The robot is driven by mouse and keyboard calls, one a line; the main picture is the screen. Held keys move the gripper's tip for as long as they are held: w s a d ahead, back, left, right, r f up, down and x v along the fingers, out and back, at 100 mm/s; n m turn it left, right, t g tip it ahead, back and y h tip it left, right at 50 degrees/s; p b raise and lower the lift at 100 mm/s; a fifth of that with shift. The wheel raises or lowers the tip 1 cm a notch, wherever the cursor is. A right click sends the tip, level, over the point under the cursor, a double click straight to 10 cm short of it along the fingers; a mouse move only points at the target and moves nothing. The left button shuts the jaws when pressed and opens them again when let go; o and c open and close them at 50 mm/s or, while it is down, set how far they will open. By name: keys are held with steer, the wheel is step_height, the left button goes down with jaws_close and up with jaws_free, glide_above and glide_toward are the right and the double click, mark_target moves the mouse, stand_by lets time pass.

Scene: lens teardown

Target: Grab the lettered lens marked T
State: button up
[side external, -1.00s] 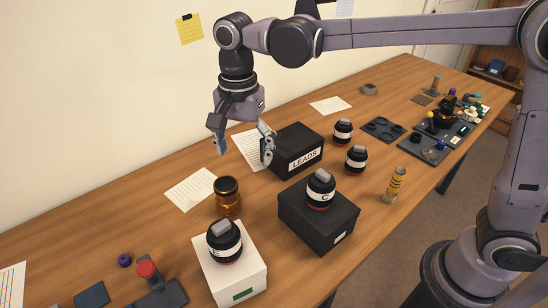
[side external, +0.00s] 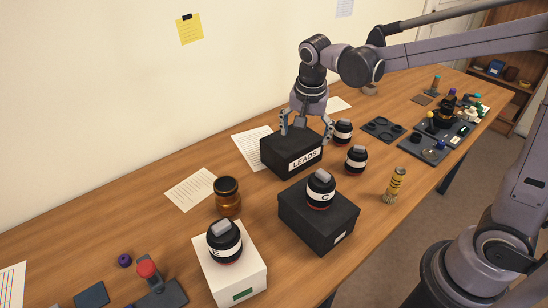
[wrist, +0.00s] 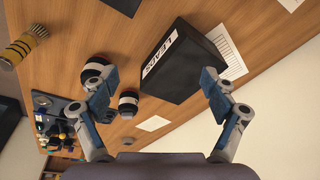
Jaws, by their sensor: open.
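Several black lenses with white bands are in the side view. One lens (side external: 224,242) marked with what looks like an E stands on a white box, and one marked C (side external: 320,189) stands on a black box. Two more lenses, a back one (side external: 343,131) and a front one (side external: 356,159), stand on the table right of the LEADS box; I cannot read their letters. The wrist view shows two lenses, one (wrist: 96,68) partly behind the left finger and one (wrist: 128,103) between the fingers. No T is readable. My gripper (side external: 307,129) is open and empty above the LEADS box.
The black LEADS box (side external: 280,151) is under my gripper. The black box (side external: 305,228) and white box (side external: 247,281) stand nearer the front. An amber jar (side external: 228,198) and a yellow-banded cylinder (side external: 394,186) stand on the table. A dark tray (side external: 383,130) lies to the right.

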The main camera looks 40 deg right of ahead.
steer(key=h, duration=0.2)
glide_above(357, 146)
steer(key=s+a, duration=0.2)
steer(key=f, duration=0.4)
steer(key=shift+w+a+t, duration=0.15)
steer(key=shift+w+t, duration=0.1)
steer(key=shift+t, duration=0.05)
steer(key=shift+d+f, duration=0.2)
steer(key=x, duration=0.4)
steer(key=shift+w+d+f, duration=0.1)
steer(key=shift+d+f, duration=0.05)
steer(key=shift+f, duration=0.25)
steer(key=shift+s+x, duration=0.15)
steer(key=shift+x, duration=1.2)
steer(key=shift+s+x, duration=0.1)
steer(key=shift+x, duration=1.25)
steer(key=shift+d, duration=0.15)
steer(key=c, duration=1.8)
